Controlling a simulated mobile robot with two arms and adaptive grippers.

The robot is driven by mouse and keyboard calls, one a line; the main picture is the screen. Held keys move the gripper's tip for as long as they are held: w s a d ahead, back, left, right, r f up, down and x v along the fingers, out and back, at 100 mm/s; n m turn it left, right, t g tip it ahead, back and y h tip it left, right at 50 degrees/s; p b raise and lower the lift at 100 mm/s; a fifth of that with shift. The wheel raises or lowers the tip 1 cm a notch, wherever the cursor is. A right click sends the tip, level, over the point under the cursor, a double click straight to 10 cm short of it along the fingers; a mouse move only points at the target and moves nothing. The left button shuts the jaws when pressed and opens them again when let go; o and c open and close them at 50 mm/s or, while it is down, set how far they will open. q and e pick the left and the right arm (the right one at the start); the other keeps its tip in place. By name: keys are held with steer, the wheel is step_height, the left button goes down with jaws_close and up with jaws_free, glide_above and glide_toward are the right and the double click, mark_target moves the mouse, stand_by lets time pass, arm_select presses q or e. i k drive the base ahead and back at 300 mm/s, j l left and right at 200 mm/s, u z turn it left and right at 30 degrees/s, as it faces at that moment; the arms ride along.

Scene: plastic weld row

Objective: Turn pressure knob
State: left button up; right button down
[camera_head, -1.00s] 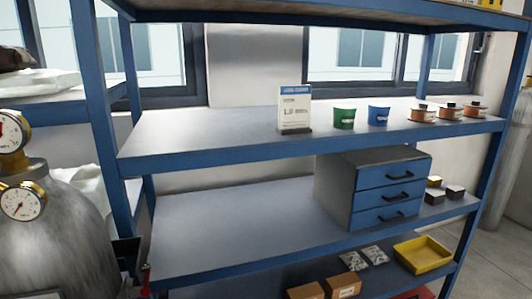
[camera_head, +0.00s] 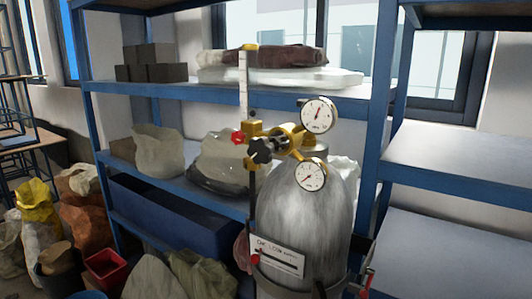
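A grey gas cylinder (camera_head: 302,225) stands upright right of the middle in the head view. A brass regulator (camera_head: 285,134) sits at its top with two white-faced gauges, an upper one (camera_head: 318,114) and a lower one (camera_head: 310,175). A black star-shaped knob (camera_head: 261,150) is on the regulator's left side. A small red knob (camera_head: 238,138) is just left of it. Which of them is the pressure knob I cannot tell. Neither of my grippers is in view.
Blue shelving (camera_head: 240,92) stands behind the cylinder, holding bags and dark boxes (camera_head: 150,53). Filled sacks (camera_head: 85,225) and a red bin (camera_head: 107,268) crowd the floor at the left. An emptier blue rack (camera_head: 450,155) is at the right.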

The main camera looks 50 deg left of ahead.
mark_target(260, 151)
steer(key=u, duration=1.55)
